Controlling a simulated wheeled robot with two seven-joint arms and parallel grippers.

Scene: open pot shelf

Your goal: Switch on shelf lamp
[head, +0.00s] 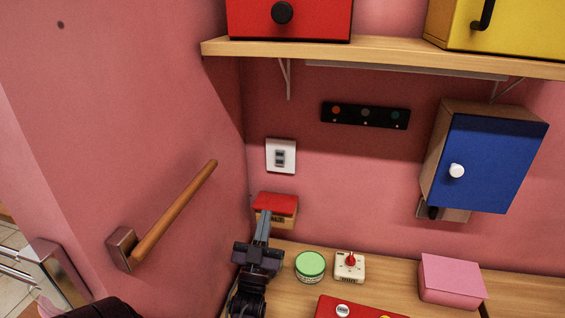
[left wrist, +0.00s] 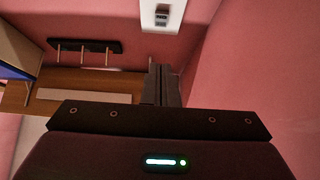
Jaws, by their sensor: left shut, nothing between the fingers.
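The wall switch (head: 281,156) is a white plate with a grey rocker on the pink back wall, below the shelf. It also shows at the top of the left wrist view (left wrist: 163,16). A pale strip, apparently the shelf lamp (head: 405,71), runs under the wooden shelf and looks unlit. It seems to show in the left wrist view too (left wrist: 84,95). My left gripper (head: 264,216) is shut and empty, its fingers pointing up below the switch, apart from it. My right gripper is not in view.
A red-topped box (head: 283,204) stands behind my left fingers. A green-lidded jar (head: 310,265), a white box with a red knob (head: 350,266) and a pink box (head: 451,278) stand on the counter. A wooden rail (head: 178,212) juts from the left wall. A blue-doored cabinet (head: 492,160) hangs right.

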